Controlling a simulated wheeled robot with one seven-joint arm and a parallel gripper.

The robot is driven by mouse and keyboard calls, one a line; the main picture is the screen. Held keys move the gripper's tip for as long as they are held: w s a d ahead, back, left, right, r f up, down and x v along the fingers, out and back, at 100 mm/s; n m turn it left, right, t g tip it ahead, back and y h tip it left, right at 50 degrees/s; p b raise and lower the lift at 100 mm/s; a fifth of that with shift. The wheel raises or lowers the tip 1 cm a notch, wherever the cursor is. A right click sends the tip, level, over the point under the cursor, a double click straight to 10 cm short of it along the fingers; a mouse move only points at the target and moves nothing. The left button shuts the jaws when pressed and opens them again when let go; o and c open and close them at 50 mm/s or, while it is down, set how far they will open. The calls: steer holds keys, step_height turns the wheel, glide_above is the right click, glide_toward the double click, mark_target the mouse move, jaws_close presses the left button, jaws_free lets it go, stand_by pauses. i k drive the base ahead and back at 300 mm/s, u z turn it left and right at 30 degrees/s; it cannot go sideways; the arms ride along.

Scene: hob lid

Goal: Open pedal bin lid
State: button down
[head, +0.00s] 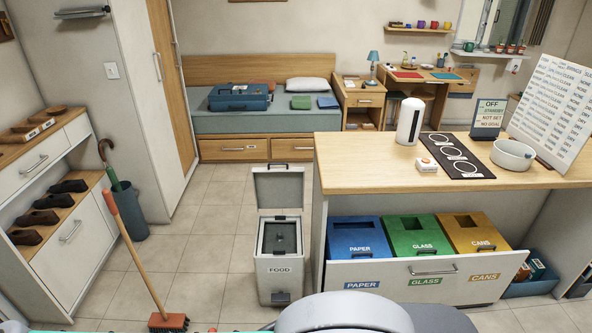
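The pedal bin (279,268) is a light grey box marked FOOD, standing on the tiled floor left of the counter. Its lid (278,187) is raised and stands about upright at the back of the bin. The open top shows a dark inner bucket (282,237). A dark pedal (281,298) shows low on the front. My gripper is not in view; only a pale rounded part of my own body shows at the bottom edge, in front of the bin.
The wooden counter (420,176) stands close right of the bin. Below it, a pulled-out drawer (420,280) holds PAPER, GLASS and CANS bins. A broom (135,245) leans at the left. Tiled floor (205,245) is free between broom and bin.

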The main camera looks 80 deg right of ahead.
mark_target(274, 187)
steer(key=u, duration=1.25)
steer(key=k, duration=2)
steer(key=z, duration=1.4)
steer(key=i, duration=1)
steer(key=u, duration=0.05)
